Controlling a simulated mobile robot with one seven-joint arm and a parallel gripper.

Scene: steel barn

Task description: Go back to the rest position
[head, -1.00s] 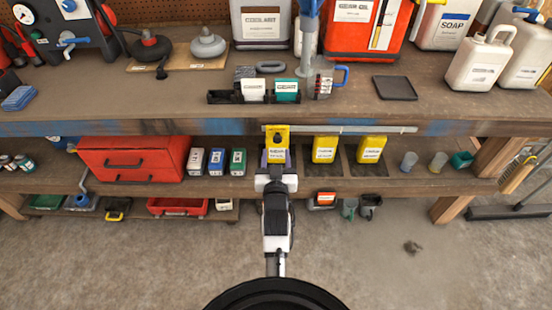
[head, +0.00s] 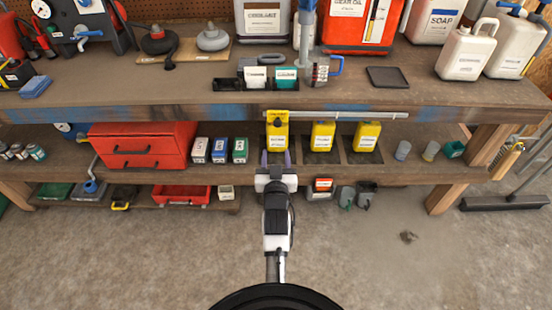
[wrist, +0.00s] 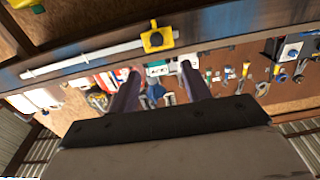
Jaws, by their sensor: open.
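My gripper (head: 276,160) is in front of the lower shelf, its two purple fingers apart with nothing between them. A yellow item with a label (head: 277,130) is just beyond the fingertips, apart from them. Its top overlaps the pale rail (head: 345,115) under the bench's front edge. In the wrist view my gripper (wrist: 158,88) also shows open, and the yellow item (wrist: 158,39) shows beyond it at the rail. My arm reaches straight forward from my base.
Two yellow bottles (head: 323,136) (head: 367,136) stand to the right on the lower shelf. A red drawer box (head: 140,145) and several small cartons (head: 220,150) stand to the left. The workbench (head: 200,100) overhangs the shelf.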

